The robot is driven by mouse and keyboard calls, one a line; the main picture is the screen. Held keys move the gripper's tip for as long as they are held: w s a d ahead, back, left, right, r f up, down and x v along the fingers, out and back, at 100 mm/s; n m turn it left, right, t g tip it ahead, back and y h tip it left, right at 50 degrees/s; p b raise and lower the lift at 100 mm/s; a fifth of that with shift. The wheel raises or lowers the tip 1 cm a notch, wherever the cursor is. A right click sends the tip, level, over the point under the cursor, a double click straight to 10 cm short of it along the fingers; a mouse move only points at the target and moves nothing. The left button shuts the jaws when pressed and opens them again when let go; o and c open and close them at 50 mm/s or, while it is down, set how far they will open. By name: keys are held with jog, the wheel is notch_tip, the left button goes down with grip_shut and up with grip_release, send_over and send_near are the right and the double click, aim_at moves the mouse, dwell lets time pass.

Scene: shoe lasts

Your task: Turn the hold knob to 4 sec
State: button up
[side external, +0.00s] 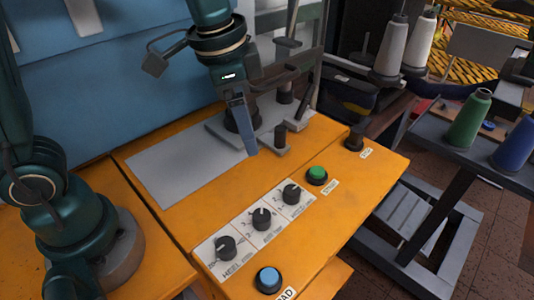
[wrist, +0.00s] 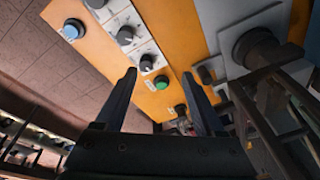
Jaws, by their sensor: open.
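Three black knobs sit in a row on white scale plates on the orange panel: a near-left knob (side external: 225,246), a middle knob (side external: 261,218) and a far-right knob (side external: 291,193). Their labels are too small to tell surely which is the hold knob or what each is set to. The row also shows in the wrist view, with the middle knob (wrist: 125,35) and the far-right knob (wrist: 147,63). My gripper (side external: 250,150) points down above the panel, behind the knobs, touching none of them. In the wrist view my gripper (wrist: 159,73) has its fingers wide apart and empty.
A green button (side external: 317,175) is beyond the knob row, and a blue button (side external: 268,279) is at the front. A dark knob (side external: 354,139) stands at the right corner. A grey plate with a dark post and clamp (side external: 281,133) is behind. Thread cones (side external: 468,119) stand on the right.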

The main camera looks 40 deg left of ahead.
aim_at(292, 190)
jog(key=w+d+f+m, duration=0.1)
jog(key=f, duration=0.2)
jog(key=w+d+f+m+g, duration=0.1)
jog(key=w+d+f+m, duration=0.1)
jog(key=w+d+f+m+g, duration=0.1)
jog(key=w+d+f+m, duration=0.1)
jog(key=f, duration=0.1)
jog(key=shift+w+d+f, duration=0.2)
jog(key=shift+d+f, duration=0.05)
jog(key=shift+f, duration=2.8)
jog(key=shift+c, duration=0.3)
grip_shut()
